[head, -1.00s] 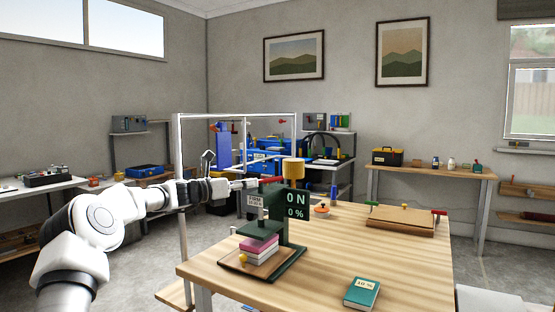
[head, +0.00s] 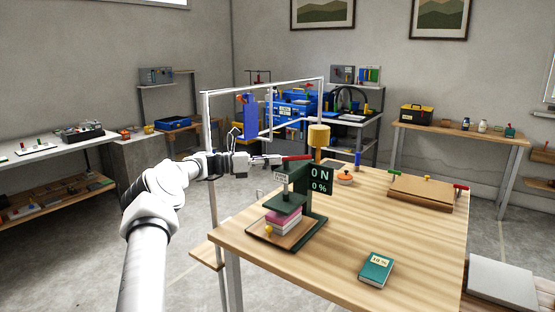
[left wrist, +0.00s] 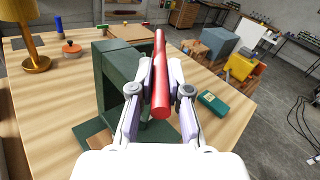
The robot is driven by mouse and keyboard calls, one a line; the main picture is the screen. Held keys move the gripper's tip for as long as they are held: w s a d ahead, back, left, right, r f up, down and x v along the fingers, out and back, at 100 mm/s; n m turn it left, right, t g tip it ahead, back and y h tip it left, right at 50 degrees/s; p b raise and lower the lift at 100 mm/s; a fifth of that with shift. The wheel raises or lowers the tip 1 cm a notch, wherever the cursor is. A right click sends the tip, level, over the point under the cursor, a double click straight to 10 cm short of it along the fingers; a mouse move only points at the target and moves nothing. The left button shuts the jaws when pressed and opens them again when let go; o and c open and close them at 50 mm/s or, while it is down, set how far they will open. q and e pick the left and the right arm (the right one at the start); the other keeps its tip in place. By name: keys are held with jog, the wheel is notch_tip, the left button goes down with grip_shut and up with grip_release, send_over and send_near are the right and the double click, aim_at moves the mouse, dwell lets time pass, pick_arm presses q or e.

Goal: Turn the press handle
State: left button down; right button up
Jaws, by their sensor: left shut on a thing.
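The press (head: 308,222) is a dark green frame on the wooden table, with a red handle (head: 298,157) at its top left. A pink and white stack (head: 284,218) lies under its green plate on a wooden board. Its display (head: 320,181) reads 0 N and 0 %. My left gripper (head: 278,159) is shut on the red handle. In the left wrist view the handle (left wrist: 161,85) lies between the two fingers of the gripper (left wrist: 161,68), pointing away over the green press (left wrist: 112,75). My right gripper is in neither view.
A teal book (head: 376,268) lies on the table's front right. A brown board (head: 421,192) with green and red handles lies at the back right. A yellow lamp (head: 319,136) and an orange-lidded dish (head: 345,178) stand behind the press. A white frame (head: 207,125) stands behind my arm.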

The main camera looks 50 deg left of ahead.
pick_arm(q)
jog(key=shift+r, duration=0.1)
jog(key=c, duration=1.1)
grip_release()
jog(key=shift+c, duration=0.2)
jog(key=shift+s, duration=0.1)
jog(key=v, duration=1.2)
